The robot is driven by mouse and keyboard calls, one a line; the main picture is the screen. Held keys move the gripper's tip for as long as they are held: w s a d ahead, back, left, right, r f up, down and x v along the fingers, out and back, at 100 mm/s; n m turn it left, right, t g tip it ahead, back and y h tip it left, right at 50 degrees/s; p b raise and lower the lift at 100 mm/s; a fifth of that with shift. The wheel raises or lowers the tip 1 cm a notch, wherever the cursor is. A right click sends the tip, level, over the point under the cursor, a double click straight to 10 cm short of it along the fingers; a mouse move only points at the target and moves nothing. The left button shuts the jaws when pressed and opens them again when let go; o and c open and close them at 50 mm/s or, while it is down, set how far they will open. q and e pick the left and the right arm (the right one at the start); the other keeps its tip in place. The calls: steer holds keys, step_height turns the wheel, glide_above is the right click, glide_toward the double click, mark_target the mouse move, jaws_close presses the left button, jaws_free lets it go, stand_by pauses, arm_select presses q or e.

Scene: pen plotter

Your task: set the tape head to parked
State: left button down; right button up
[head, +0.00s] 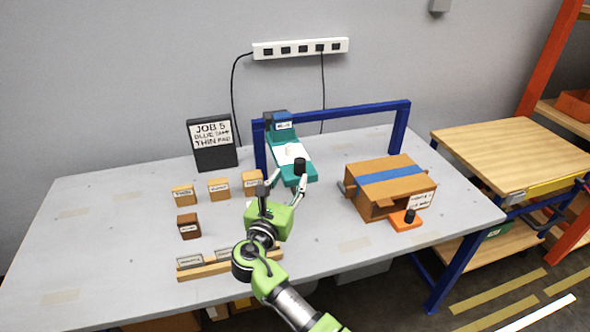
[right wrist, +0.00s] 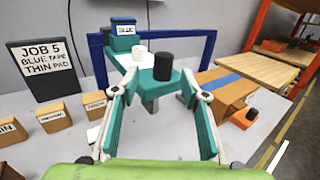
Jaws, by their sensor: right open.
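A teal slide-like device (head: 297,170) stands under the blue frame, with a blue block (head: 282,127) labelled BLUE at its back end. A black knob (head: 299,166) rises from its front end, and a white cylinder sits behind the knob. I cannot tell for sure which part is the tape head. My right gripper (head: 286,182) is open and empty, its fingers pointing at the device's front end. In the right wrist view the black knob (right wrist: 163,66) shows beyond and between the open fingers (right wrist: 155,90), apparently untouched. My left gripper is not in view.
A cardboard box (head: 385,190) with blue tape stands to the right, an orange knobbed base (head: 405,221) at its front. A blue frame (head: 345,111) spans the back. Small labelled blocks (head: 219,189) and a JOB 5 sign (head: 212,145) stand left. The table's far left is clear.

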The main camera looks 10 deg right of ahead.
steer(key=shift+v, duration=2.15)
